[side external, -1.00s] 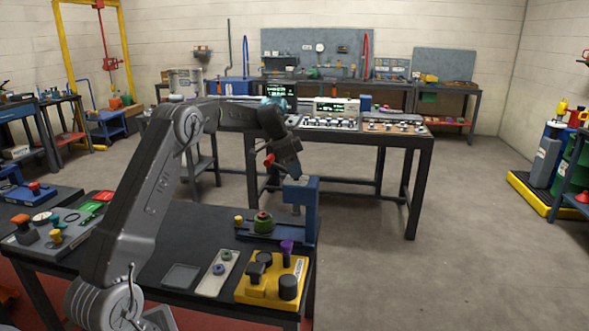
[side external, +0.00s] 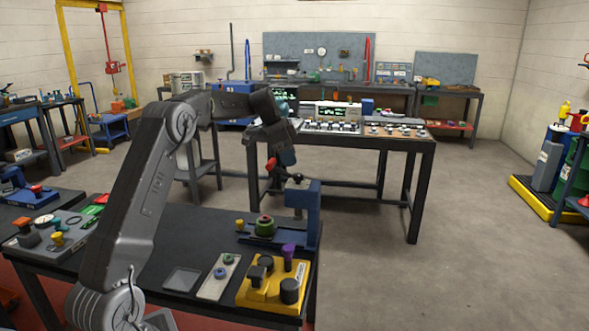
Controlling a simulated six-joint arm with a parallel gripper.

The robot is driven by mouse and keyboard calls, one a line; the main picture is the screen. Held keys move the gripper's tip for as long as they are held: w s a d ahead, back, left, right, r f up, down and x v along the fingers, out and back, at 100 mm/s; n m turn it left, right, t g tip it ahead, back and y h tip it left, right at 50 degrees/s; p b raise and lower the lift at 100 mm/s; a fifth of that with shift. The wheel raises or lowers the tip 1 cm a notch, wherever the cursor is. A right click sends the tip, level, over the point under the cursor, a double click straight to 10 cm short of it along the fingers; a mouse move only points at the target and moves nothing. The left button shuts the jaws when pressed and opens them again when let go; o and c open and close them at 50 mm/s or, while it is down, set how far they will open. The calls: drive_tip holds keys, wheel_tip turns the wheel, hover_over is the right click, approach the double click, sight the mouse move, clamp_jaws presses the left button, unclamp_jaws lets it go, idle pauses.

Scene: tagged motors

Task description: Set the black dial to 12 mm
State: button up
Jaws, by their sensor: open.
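Black round knobs sit on the yellow box (side external: 262,295) at the front right of the near bench. The larger black knob (side external: 290,290) is at its front right corner, with a purple knob (side external: 288,256) behind it. I cannot tell which is the dial with the mm scale, and no setting is readable. My gripper (side external: 277,172) is open, pointing down in the air, well above and behind the yellow box and close to the blue press (side external: 313,215). Its fingertips are small and hard to make out.
A grey control box (side external: 50,232) stands further left. A second bench (side external: 400,143) is behind.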

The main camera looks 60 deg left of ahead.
drive_tip(key=v, duration=0.8)
drive_tip(key=shift+w, duration=0.1)
drive_tip(key=s+d+r+n+y, duration=0.15)
drive_tip(key=s+d, duration=0.35)
drive_tip(key=d, duration=0.6)
drive_tip(key=s+d+r+n, duration=0.2)
drive_tip(key=s+d, duration=0.2)
drive_tip(key=d, duration=0.6)
drive_tip(key=s+d+f+n, duration=0.1)
drive_tip(key=s+d+f, duration=0.3)
drive_tip(key=s, duration=0.5)
drive_tip(key=s+d+f+n+t, duration=0.1)
drive_tip(key=s+d+f, duration=0.4)
drive_tip(key=s+d, duration=0.3)
drive_tip(key=shift+s+f+n+t+y, duration=0.35)
drive_tip(key=shift+s+y, duration=0.1)
drive_tip(key=shift+s, duration=0.6)
